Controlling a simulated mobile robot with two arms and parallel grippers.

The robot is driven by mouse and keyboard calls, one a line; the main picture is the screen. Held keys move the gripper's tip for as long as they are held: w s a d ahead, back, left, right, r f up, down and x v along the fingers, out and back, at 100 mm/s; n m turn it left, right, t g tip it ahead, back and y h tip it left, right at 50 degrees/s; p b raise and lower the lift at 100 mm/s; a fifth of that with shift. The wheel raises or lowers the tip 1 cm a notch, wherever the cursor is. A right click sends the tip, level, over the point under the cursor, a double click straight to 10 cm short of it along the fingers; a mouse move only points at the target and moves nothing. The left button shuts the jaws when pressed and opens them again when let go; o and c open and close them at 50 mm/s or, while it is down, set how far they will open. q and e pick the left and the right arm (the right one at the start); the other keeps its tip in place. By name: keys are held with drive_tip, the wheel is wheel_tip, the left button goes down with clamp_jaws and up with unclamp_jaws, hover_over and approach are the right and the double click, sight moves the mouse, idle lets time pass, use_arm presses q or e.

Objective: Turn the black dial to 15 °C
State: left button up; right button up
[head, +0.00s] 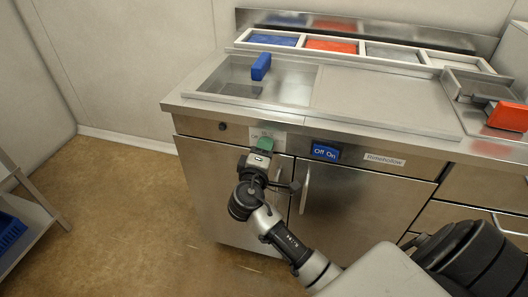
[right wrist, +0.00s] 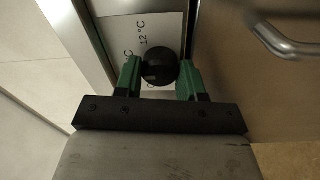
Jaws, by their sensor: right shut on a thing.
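The black dial (right wrist: 159,66) sits on a white label plate (right wrist: 142,25) in the right wrist view. The plate reads "12 °C" beside the dial; another marking is partly cut off, and I cannot read a 15. My right gripper (right wrist: 160,78) has its green fingers on both sides of the dial, shut on it. In the head view, the right gripper (head: 264,146) is at the cabinet front below the counter edge, covering the dial. Part of the label plate (head: 279,134) shows there. The dial's setting cannot be made out. My left gripper is not in view.
A cabinet handle (head: 304,190) stands out close to the right gripper. A blue block (head: 261,66) is at the counter's recessed basin (head: 225,82). Floor at left is open.

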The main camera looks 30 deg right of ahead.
drive_tip(key=o, duration=0.9)
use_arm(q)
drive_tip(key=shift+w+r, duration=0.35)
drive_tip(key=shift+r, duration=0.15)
use_arm(e)
drive_tip(key=v, duration=1.1)
drive_tip(key=shift+w, duration=0.1)
